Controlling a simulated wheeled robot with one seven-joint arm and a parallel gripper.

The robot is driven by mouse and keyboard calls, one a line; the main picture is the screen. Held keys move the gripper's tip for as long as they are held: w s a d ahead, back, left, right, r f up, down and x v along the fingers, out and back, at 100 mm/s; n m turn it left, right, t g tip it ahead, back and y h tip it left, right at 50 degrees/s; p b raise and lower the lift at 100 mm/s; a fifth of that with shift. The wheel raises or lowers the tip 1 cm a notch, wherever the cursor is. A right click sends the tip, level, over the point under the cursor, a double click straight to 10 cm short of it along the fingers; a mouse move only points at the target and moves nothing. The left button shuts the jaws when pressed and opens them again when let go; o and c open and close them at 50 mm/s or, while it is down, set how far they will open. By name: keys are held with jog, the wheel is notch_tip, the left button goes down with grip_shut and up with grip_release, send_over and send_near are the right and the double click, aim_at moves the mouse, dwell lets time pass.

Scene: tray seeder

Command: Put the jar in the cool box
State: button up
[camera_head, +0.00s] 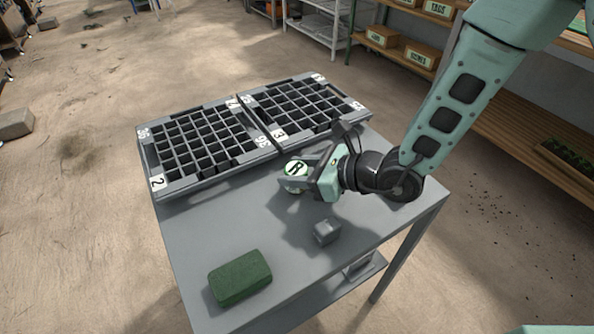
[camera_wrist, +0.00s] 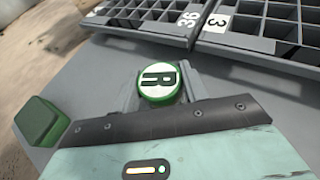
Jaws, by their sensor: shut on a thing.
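My gripper (camera_head: 297,178) is shut on the jar from the right, with a finger on either side. In the wrist view the jar's lid (camera_wrist: 158,82) shows between the fingers (camera_wrist: 158,90); the jar's lower body is mostly hidden. Whether the jar touches the table is hard to tell. I see no cool box in either view.
Two black seed trays (camera_head: 157,181) with numbered corners lie along the back of the grey table (camera_head: 190,235). A green block (camera_head: 240,277) lies at the front left, and a small grey cube (camera_head: 327,232) sits below my gripper. Shelves with labelled boxes (camera_head: 408,50) stand behind.

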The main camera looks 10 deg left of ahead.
jog(key=shift+f, duration=0.2)
jog(key=shift+f, duration=0.15)
jog(key=o, duration=1)
